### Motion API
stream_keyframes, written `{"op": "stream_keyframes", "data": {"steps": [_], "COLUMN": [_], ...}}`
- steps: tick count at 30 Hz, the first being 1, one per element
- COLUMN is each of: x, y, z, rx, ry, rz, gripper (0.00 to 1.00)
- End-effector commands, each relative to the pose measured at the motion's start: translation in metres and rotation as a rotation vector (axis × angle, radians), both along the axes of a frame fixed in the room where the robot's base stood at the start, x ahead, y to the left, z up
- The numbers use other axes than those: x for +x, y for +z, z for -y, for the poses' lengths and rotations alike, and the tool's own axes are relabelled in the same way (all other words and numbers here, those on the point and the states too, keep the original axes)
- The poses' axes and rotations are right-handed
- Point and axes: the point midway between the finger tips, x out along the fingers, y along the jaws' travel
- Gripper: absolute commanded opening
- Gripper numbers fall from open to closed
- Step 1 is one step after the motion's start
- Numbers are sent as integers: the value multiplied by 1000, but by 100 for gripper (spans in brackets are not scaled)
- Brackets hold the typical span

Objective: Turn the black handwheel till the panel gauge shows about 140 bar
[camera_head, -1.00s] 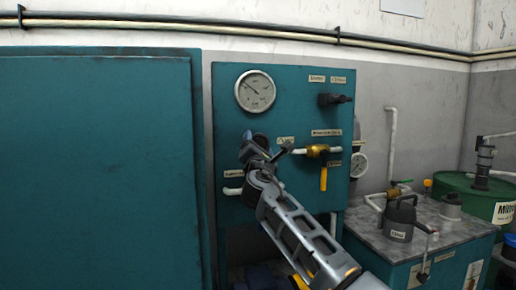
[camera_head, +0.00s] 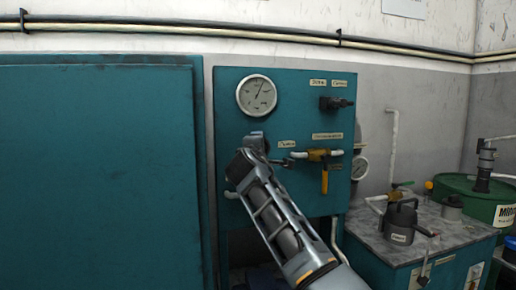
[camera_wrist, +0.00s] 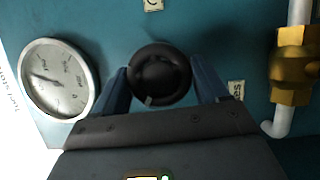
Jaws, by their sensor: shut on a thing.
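The round black handwheel (camera_wrist: 160,75) is on the teal panel (camera_head: 300,110), seen face-on in the wrist view. My gripper (camera_wrist: 158,70) has one blue finger on each side of it and is shut on its rim. In the head view my gripper (camera_head: 252,145) and wrist hide most of the handwheel. The white-faced panel gauge (camera_head: 257,95) is above it; its needle points up and slightly right. The gauge also shows at the left of the wrist view (camera_wrist: 58,80). Its numbers are too small to read surely.
A brass valve with a yellow lever (camera_head: 324,178) is just right of my gripper. A black knob (camera_head: 335,104) sticks out at the upper right of the panel. A bench (camera_head: 375,235) with a grey can (camera_head: 400,220) and a green drum (camera_head: 480,195) stand right.

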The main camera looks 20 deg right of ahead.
Motion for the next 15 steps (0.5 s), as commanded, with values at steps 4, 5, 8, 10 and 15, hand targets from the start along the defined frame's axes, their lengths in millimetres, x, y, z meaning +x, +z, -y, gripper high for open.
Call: {"op": "stream_keyframes", "data": {"steps": [4,5,8,10,15], "x": [0,0,0,0,0], "y": [-1,-1,-1,-1,-1], "z": [1,1,2,2,2], "rx": [55,63,83,92,99], "ry": [-2,-2,-3,-4,-4], "rz": [-2,-3,-2,-3,-3], "gripper": [43,43,43,43,43]}}
